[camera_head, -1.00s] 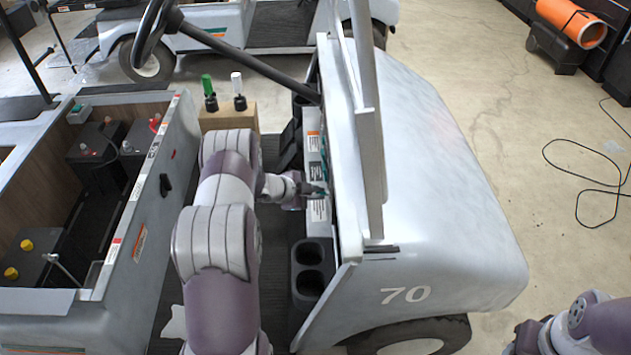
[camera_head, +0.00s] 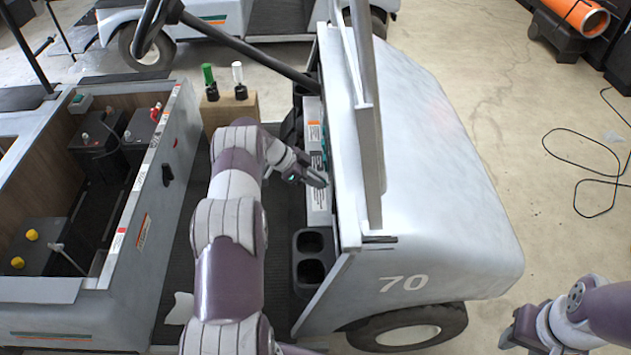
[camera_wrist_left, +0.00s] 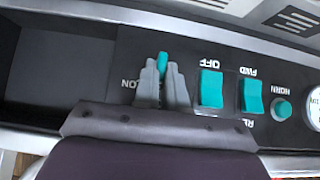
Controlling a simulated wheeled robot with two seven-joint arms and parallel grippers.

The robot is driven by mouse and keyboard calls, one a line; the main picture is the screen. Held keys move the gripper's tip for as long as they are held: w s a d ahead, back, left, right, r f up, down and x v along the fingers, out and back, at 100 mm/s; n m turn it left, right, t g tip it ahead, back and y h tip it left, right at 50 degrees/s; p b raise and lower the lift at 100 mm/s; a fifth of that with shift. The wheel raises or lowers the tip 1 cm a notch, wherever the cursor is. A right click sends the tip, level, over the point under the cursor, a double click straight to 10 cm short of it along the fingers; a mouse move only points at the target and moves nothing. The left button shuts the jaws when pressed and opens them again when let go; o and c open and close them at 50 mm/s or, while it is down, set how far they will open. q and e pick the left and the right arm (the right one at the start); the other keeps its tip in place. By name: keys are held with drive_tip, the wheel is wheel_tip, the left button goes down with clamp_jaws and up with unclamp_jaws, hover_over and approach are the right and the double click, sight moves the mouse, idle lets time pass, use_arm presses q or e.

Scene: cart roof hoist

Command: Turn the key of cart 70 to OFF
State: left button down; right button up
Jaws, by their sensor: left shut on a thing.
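Cart 70's white front cowl (camera_head: 440,180) bears the number 70 in the head view. Its dark dash panel (camera_wrist_left: 110,70) fills the left wrist view, with labels upside down. The teal key (camera_wrist_left: 163,64) stands upright in that picture between my left gripper's two grey fingers (camera_wrist_left: 163,85). The fingers are closed on it and hide its lower part. ON is printed just left of the fingers and OFF to their right, above a teal rocker switch (camera_wrist_left: 211,89). In the head view my left gripper (camera_head: 322,180) reaches the dash. My right gripper (camera_head: 512,335) is partly in view at lower right, away from the cart.
An FWD rocker switch (camera_wrist_left: 252,96) and a round HORN button (camera_wrist_left: 283,109) sit right of the key. The steering column (camera_head: 250,55) slants above my left arm. Cup holders (camera_head: 312,258) stand below the dash. An open battery bay (camera_head: 105,180) lies to the left.

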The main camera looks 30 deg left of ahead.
idle(0.4)
use_arm(q)
drive_tip(key=c, duration=1.2)
unclamp_jaws()
drive_tip(key=shift+r, duration=0.1)
drive_tip(key=v, duration=1.2)
drive_tip(key=shift+a+r, duration=0.2)
drive_tip(key=shift+s, duration=0.1)
